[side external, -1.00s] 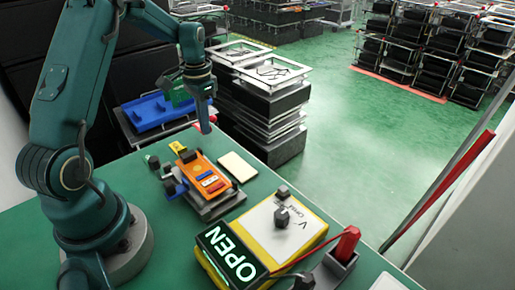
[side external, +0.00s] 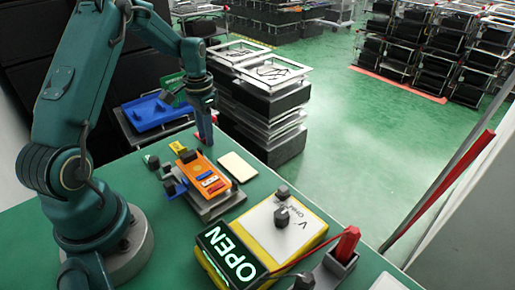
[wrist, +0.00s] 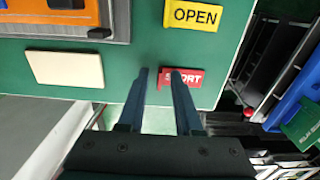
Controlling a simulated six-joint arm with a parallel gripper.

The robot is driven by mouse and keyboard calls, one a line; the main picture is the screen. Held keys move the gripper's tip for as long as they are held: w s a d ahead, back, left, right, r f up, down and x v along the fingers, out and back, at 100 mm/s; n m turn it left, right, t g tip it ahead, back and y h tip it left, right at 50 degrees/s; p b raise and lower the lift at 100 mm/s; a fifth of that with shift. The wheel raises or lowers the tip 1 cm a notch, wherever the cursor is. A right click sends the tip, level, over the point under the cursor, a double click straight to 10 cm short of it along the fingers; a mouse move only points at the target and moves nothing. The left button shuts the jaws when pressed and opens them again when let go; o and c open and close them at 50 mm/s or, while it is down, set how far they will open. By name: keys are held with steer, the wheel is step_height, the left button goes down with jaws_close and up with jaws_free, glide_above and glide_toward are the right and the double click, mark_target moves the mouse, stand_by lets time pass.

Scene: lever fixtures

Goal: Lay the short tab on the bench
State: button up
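The red short tab (wrist: 190,79) shows in the wrist view with its printed word partly covered by my right finger. It appears flat at the bench's edge, beside the yellow OPEN tab (wrist: 193,15). My gripper (wrist: 159,71) has its two fingers apart, with a gap between the tips; one finger overlaps the tab, and whether it touches the tab I cannot tell. In the side view my gripper (side external: 205,143) points down at the far edge of the green bench (side external: 150,215), and only a little red shows by its fingers.
An orange meter (side external: 207,174) on a grey fixture and a cream pad (side external: 237,167) stand near my gripper. A yellow box (side external: 285,228), a lit OPEN sign (side external: 232,253) and a red lever (side external: 347,243) are in front. Stacked black crates (side external: 265,105) stand beyond the edge.

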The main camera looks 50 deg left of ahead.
step_height(320, 180, up, 12)
steer(key=s+d+r+t, duration=0.1)
steer(key=s+d+r, duration=0.15)
steer(key=d, duration=0.35)
steer(key=s+d+r+t, duration=0.2)
steer(key=d+r, duration=0.1)
steer(key=d, duration=0.3)
steer(key=s+d+f+t, duration=0.2)
steer(key=s+d, duration=0.5)
steer(key=s, duration=0.2)
steer(key=shift+d+f+t, duration=0.15)
steer(key=shift+t, duration=0.15)
